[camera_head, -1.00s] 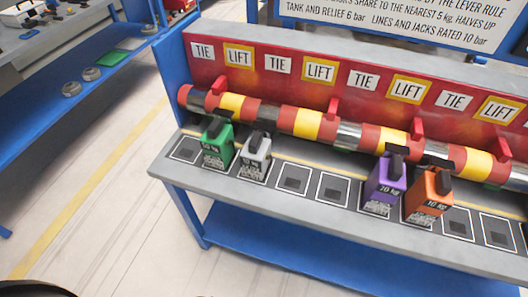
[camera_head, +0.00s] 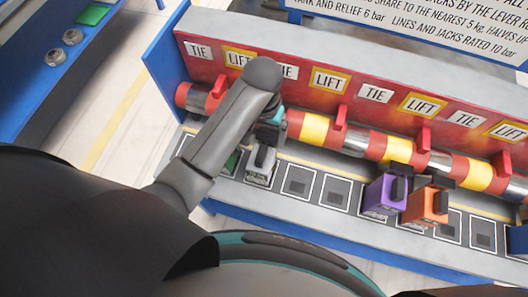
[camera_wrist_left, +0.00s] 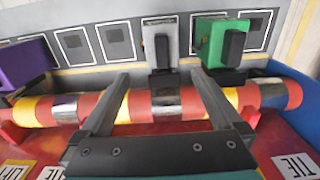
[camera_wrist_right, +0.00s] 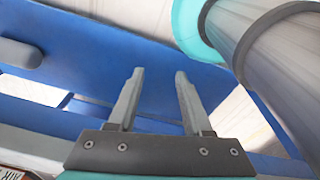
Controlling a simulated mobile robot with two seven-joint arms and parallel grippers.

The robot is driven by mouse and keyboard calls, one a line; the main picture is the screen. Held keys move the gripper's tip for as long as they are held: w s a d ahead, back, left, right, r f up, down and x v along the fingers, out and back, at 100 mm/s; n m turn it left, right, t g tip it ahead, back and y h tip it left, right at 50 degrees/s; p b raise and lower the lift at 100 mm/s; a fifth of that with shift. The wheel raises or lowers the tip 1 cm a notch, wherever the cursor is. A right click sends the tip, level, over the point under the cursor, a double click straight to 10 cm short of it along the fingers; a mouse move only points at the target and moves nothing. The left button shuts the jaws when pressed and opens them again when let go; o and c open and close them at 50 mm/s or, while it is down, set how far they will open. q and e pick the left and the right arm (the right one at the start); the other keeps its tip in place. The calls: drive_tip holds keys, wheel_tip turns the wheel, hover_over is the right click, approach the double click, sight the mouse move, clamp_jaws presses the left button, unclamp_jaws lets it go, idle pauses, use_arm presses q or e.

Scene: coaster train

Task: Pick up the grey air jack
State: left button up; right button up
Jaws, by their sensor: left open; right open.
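The grey air jack (camera_head: 261,166) is a small grey block with a black upper part, standing on a marked pad of the grey shelf. In the left wrist view the jack (camera_wrist_left: 154,33) lies beyond my fingertips, roughly centred between them. My left gripper (camera_head: 268,136) is above and just behind the jack in the head view, partly hidden by its own arm. In the left wrist view its fingers (camera_wrist_left: 161,76) are apart with nothing between them. My right gripper (camera_wrist_right: 160,72) is open and empty, facing a blue frame, and is not seen in the head view.
A green block (camera_wrist_left: 221,42) stands close beside the jack. Purple (camera_head: 380,196) and orange (camera_head: 424,206) blocks stand farther right, with empty pads (camera_head: 298,181) between. A striped bar (camera_head: 314,127) with red levers runs behind, below a red TIE/LIFT panel (camera_head: 293,90).

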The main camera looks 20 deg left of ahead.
use_arm(q)
hover_over(262, 154)
wheel_tip(262, 154, down, 4)
drive_tip(key=shift+f, duration=0.1)
wheel_tip(262, 154, down, 4)
drive_tip(key=shift+r+b, duration=0.1)
drive_tip(key=shift+b, duration=0.5)
drive_tip(key=shift+f, duration=0.75)
wheel_tip(262, 154, down, 4)
drive_tip(key=shift+a+f+b, duration=0.1)
drive_tip(key=shift+a+b, duration=0.05)
drive_tip(key=shift+b, duration=0.35)
drive_tip(key=shift+f, duration=0.2)
use_arm(e)
drive_tip(key=s+f, duration=0.1)
drive_tip(key=s, duration=0.1)
drive_tip(key=s+f, duration=0.1)
drive_tip(key=shift+a+f, duration=0.25)
drive_tip(key=shift+f, duration=0.05)
drive_tip(key=shift+s+g, duration=0.1)
drive_tip(key=shift+g, duration=0.2)
